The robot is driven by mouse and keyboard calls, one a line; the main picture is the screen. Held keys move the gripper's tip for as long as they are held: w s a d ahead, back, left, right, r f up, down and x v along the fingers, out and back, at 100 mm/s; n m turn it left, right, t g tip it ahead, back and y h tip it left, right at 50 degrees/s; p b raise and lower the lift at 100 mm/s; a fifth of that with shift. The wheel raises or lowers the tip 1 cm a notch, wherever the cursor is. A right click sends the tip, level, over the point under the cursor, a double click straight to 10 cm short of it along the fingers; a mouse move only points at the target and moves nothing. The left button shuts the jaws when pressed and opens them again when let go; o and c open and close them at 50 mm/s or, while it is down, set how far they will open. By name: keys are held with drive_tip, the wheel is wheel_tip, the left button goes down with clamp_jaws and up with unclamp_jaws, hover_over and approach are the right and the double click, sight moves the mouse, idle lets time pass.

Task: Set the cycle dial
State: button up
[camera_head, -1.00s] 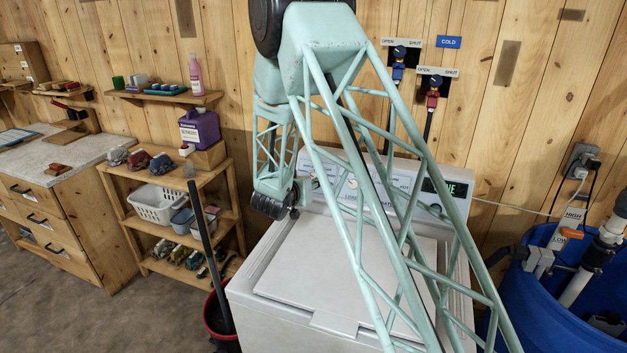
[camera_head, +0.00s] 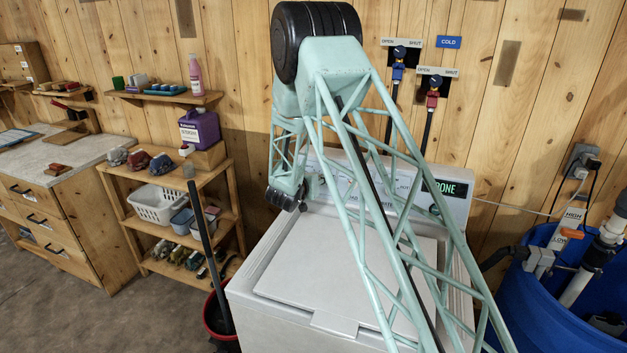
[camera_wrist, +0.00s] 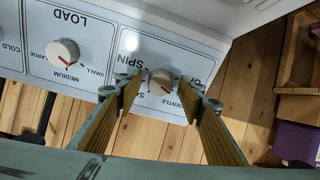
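The washer's control panel (camera_head: 455,207) stands at the back of the white top-loading machine, partly hidden behind my arm. In the wrist view the panel (camera_wrist: 100,50) appears upside down. It shows a white LOAD dial (camera_wrist: 64,53) with a red pointer and a white SPIN dial (camera_wrist: 162,82) with a red pointer. No dial labelled cycle can be read in either view. My gripper (camera_wrist: 166,93) is open and empty, its ribbed finger pads on either side of the SPIN dial in the picture. Contact cannot be told. In the head view the fingers are not clear, near the panel's left end.
The closed washer lid (camera_head: 330,270) lies below my arm. A lit green display (camera_head: 447,189) is at the panel's right. A blue barrel (camera_head: 540,300) with pipes stands right. A shelf with a laundry basket (camera_head: 157,204) and a purple jug (camera_head: 200,128) stands left.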

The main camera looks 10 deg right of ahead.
drive_tip(key=c, duration=0.9)
drive_tip(key=shift+n+p, duration=0.35)
drive_tip(key=shift+n, duration=0.05)
drive_tip(key=n+p, duration=0.1)
drive_tip(key=n, duration=0.1)
drive_tip(key=n+p, duration=0.2)
drive_tip(key=shift+d+r+n+y, duration=0.1)
drive_tip(key=shift+r+n+y, duration=0.1)
drive_tip(key=shift+n+y, duration=0.2)
drive_tip(key=shift+f+n+g+p, duration=0.1)
drive_tip(key=shift+n+g+p, duration=0.2)
drive_tip(key=shift+n+p, duration=1.35)
drive_tip(key=shift+n, duration=0.25)
drive_tip(key=o, duration=0.9)
